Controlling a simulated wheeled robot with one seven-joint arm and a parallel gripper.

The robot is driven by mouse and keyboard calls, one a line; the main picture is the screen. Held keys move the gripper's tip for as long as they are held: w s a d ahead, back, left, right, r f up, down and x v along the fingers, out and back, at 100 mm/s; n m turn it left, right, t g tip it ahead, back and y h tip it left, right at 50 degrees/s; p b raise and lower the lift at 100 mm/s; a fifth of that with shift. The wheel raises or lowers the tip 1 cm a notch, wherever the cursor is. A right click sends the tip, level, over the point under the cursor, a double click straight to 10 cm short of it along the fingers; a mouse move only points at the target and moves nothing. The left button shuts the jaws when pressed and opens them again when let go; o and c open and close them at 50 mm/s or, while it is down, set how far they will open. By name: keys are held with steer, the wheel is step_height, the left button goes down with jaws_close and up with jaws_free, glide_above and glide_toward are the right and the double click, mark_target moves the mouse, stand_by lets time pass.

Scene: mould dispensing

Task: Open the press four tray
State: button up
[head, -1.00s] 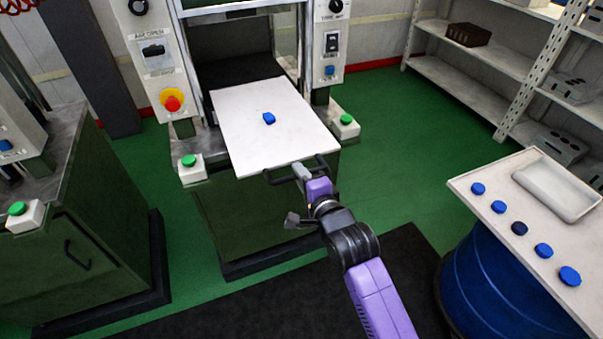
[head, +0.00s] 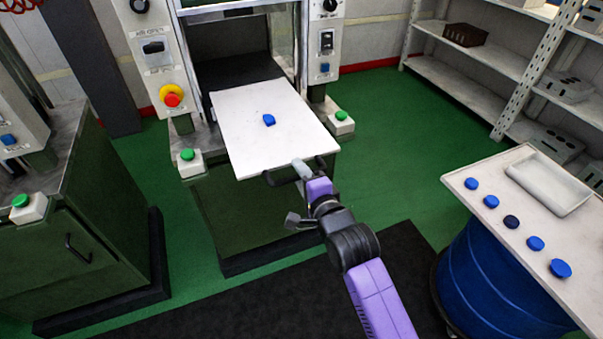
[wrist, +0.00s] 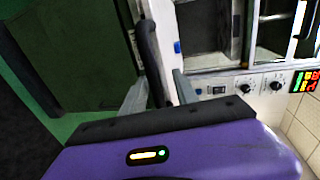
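The press tray (head: 245,125) is a white plate standing well out of the press opening, with one blue piece (head: 269,119) on it. Its dark bar handle (head: 283,182) runs along the front edge. My gripper (head: 303,170) is at the right part of this handle. In the wrist view the dark handle (wrist: 150,55) passes between my two grey fingers (wrist: 159,92). The fingers are spread, with a visible gap on the right side of the bar. Contact with the left finger cannot be told.
Green buttons (head: 188,155) flank the tray. Another press cabinet (head: 80,240) stands at left. At right, a table (head: 480,167) over a blue drum (head: 490,270) carries blue pieces and a white dish (head: 550,187). Shelves (head: 480,85) stand behind. Green floor is clear between press and table.

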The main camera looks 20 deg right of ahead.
steer(key=s+r+b, duration=0.1)
steer(key=s, duration=0.6)
steer(key=shift+s+r, duration=0.35)
steer(key=shift+r, duration=0.05)
